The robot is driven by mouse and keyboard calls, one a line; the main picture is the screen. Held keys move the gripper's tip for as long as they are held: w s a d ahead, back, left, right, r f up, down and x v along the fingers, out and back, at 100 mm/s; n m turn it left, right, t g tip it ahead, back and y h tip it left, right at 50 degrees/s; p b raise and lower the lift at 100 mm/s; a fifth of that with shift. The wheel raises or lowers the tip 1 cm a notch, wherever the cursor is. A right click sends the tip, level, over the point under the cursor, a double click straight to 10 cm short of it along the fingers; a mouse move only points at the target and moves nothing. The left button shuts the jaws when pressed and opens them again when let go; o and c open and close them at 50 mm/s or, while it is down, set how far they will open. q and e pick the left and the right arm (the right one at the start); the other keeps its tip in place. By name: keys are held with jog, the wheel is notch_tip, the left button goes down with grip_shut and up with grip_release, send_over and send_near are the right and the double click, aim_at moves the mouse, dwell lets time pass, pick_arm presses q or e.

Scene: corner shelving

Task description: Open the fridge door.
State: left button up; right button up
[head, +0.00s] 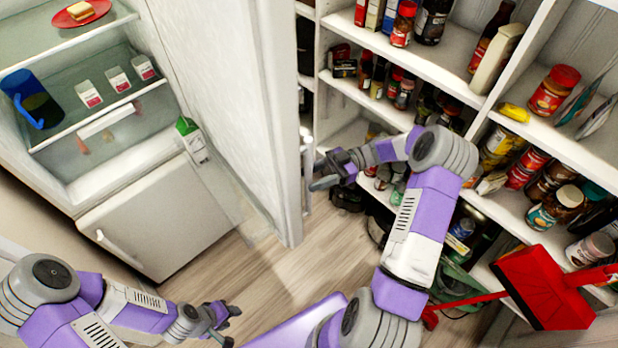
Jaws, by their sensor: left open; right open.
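The fridge (60,175) stands at the left with its inside in view. Its tall white door (235,90) stands swung out from the body, inner side facing left. The door's handle (307,175) is a vertical bar near its outer edge. My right gripper (318,176) is open just right of the handle, with its fingers pointing left toward it. I cannot tell whether they touch the handle or door. My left gripper (230,325) is open and empty, low over the floor and away from the door.
Fridge shelves hold a blue pitcher (30,100), small cartons (118,79) and a red plate (92,15). A milk carton (191,140) is by the door. Crowded pantry shelves (440,60) and a red dustpan (545,285) are at right. Wooden floor (225,270) is clear.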

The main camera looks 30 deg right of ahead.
jog(key=d, duration=0.6)
jog(key=shift+s, duration=0.2)
